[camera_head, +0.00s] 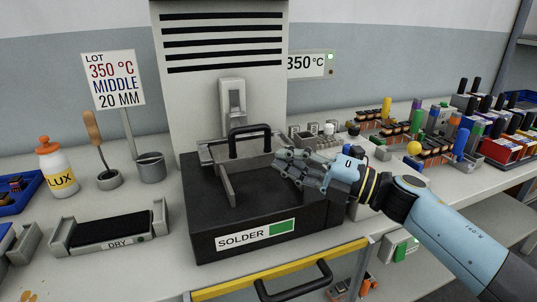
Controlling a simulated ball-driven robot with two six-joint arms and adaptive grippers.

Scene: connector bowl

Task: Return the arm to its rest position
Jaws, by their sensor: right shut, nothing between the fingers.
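My right arm (440,225) comes in from the lower right, light blue with dark joints. Its gripper (280,160) is shut and empty, with the fingers pointing left over the right side of the black solder station (215,220). Whether the fingers touch the station's frame cannot be told. A black handle (250,128) stands upright on the station just left of and behind the fingertips. My left gripper is not in view.
A flux bottle (57,168), a brush in a holder (97,140), a grey cup (151,168) and a DRY tray (110,231) stand on the left. Several coloured connectors (415,115) crowd the bench at the right. A yellow-edged drawer (280,270) is below the station.

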